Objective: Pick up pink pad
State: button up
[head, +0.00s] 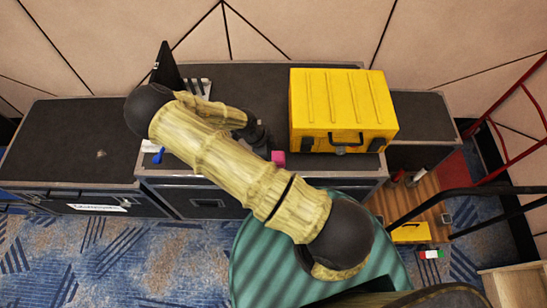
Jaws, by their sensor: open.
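The pink pad (278,157) is a small pink block on the dark top of the middle case (245,75), near its front edge. It is just left of the yellow toolbox's front corner. My gripper (261,140) is above the same case top, just behind and left of the pad. It is open, and its dark fingers are partly hidden by my arm. Part of the pad's left side may also be covered by the arm. I cannot tell the gripper's height above the top.
A yellow toolbox (335,88) stands right of the pad. A thin black panel (166,68) stands at the back left, and a blue item (158,156) lies near the left front edge. The left case (60,135) is mostly clear. Red railings (510,130) stand at right.

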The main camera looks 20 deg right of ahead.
jog(key=c, duration=1.2)
jog(key=shift+o, duration=0.2)
